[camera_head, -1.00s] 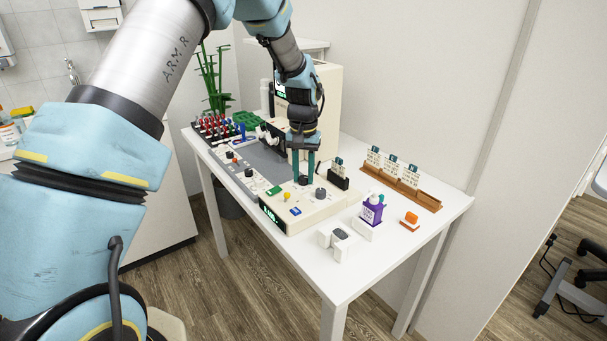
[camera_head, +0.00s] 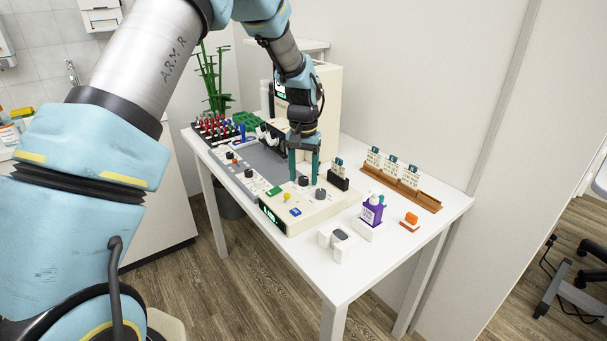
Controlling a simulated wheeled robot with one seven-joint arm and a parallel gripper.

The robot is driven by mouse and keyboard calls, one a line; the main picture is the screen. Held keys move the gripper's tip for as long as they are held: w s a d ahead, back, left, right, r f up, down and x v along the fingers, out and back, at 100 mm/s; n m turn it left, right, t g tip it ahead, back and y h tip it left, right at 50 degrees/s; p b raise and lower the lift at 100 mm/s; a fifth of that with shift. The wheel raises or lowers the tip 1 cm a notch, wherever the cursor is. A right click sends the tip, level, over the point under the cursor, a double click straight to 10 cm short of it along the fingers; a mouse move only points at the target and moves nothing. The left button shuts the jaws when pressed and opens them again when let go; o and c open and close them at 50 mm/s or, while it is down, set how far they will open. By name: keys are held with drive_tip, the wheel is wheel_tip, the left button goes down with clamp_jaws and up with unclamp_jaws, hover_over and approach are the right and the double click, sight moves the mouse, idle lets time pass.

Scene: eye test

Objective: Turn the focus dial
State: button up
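A cream console (camera_head: 305,212) with a small lit display lies on the white table. Two dark round dials stand on its top: one (camera_head: 303,181) at the back and another (camera_head: 320,194) to its right. Their labels are too small to read, so I cannot tell which is the focus dial. My gripper (camera_head: 303,176) points down over the back of the console. Its two teal fingers are apart, with the back dial showing between or just below their tips. I cannot tell whether they touch it.
A green button (camera_head: 273,191), a yellow knob (camera_head: 287,196) and a blue button (camera_head: 295,211) are on the console. A black card holder (camera_head: 338,182) stands close right of my gripper. A purple bottle (camera_head: 372,210) and a brown card rack (camera_head: 401,189) are farther right.

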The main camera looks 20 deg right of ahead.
sight(303, 178)
wheel_tip(303, 178, up, 11)
drive_tip(key=b, duration=0.2)
idle(0.6)
drive_tip(key=shift+f, duration=0.1)
drive_tip(key=s+a+n, duration=0.1)
drive_tip(key=a+n, duration=0.3)
drive_tip(key=a, duration=2)
drive_tip(key=s+a+f+n, duration=0.1)
drive_tip(key=s+a, duration=0.4)
drive_tip(key=a, duration=0.1)
drive_tip(key=s+a+f+n+t, duration=0.1)
drive_tip(key=s+a+f+n, duration=0.1)
drive_tip(key=s+a, duration=0.3)
drive_tip(key=a, duration=0.2)
drive_tip(key=shift+a+f+n+t, duration=0.25)
drive_tip(key=shift+a+n+t, duration=0.05)
